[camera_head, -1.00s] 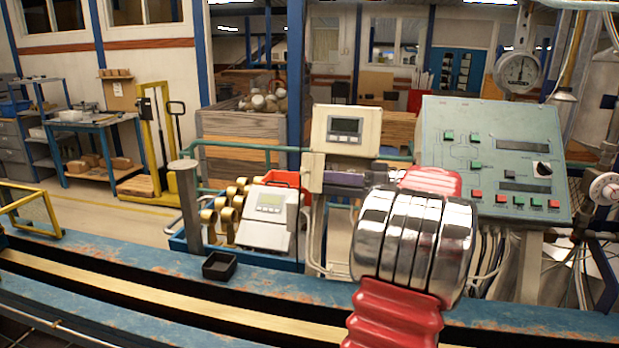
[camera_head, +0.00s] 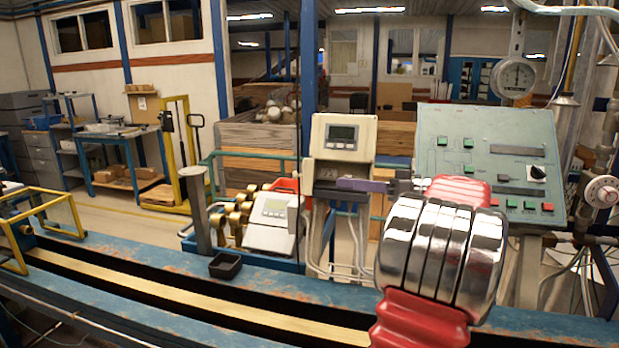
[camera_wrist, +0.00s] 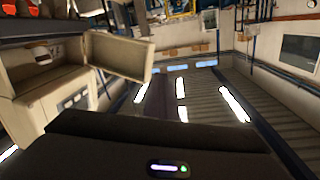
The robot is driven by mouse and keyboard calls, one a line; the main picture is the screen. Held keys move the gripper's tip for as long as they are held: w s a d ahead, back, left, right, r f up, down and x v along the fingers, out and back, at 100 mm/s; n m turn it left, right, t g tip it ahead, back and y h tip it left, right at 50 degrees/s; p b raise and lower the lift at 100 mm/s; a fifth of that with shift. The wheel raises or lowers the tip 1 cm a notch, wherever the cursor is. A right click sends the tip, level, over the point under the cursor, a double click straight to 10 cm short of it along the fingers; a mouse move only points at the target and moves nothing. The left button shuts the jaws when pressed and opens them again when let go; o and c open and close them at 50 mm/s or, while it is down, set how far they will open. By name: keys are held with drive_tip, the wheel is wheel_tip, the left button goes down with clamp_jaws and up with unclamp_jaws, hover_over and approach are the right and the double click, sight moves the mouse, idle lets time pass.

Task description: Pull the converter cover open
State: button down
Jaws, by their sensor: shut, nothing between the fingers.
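The converter is a beige box (camera_head: 343,142) with a small grey display, upright on a stand near the middle of the head view. In the wrist view its casing (camera_wrist: 38,112) is at the left, and a beige flap that looks like its cover (camera_wrist: 120,58) juts out from it. The cover stands at an angle, apparently open. My gripper (camera_head: 345,185), with purple fingers, is shut and empty just below the display, in front of the converter's lower part. I cannot tell whether it touches the cover. The fingertips are not clear in the wrist view.
A green control panel (camera_head: 490,150) stands right of the converter, with a dial gauge (camera_head: 513,78) above. A white meter (camera_head: 271,218) and brass fittings sit left of it. A black tray (camera_head: 225,265) lies on the blue bench (camera_head: 150,262). Pipes stand at the far right.

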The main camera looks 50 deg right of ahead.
drive_tip(key=w+a+f+g+y, duration=0.1)
drive_tip(key=w+a+f+g, duration=0.15)
drive_tip(key=w+a, duration=0.45)
drive_tip(key=w+a+f+g, duration=0.2)
drive_tip(key=a+g, duration=0.1)
drive_tip(key=a, duration=0.9)
drive_tip(key=w+a+f+g+y, duration=0.1)
drive_tip(key=w+a+f+g, duration=0.3)
drive_tip(key=a, duration=0.5)
drive_tip(key=s+a+f+g+h, duration=0.1)
drive_tip(key=s+a+f+h, duration=0.2)
drive_tip(key=a, duration=0.8)
drive_tip(key=s+a+f+n+g+h, duration=0.1)
drive_tip(key=s+a+f+h, duration=0.2)
drive_tip(key=s+a+f, duration=0.4)
drive_tip(key=s+a, duration=0.2)
drive_tip(key=a, duration=0.3)
drive_tip(key=shift+s+a+f, duration=0.2)
drive_tip(key=shift+a+f, duration=0.1)
drive_tip(key=shift+f, duration=0.05)
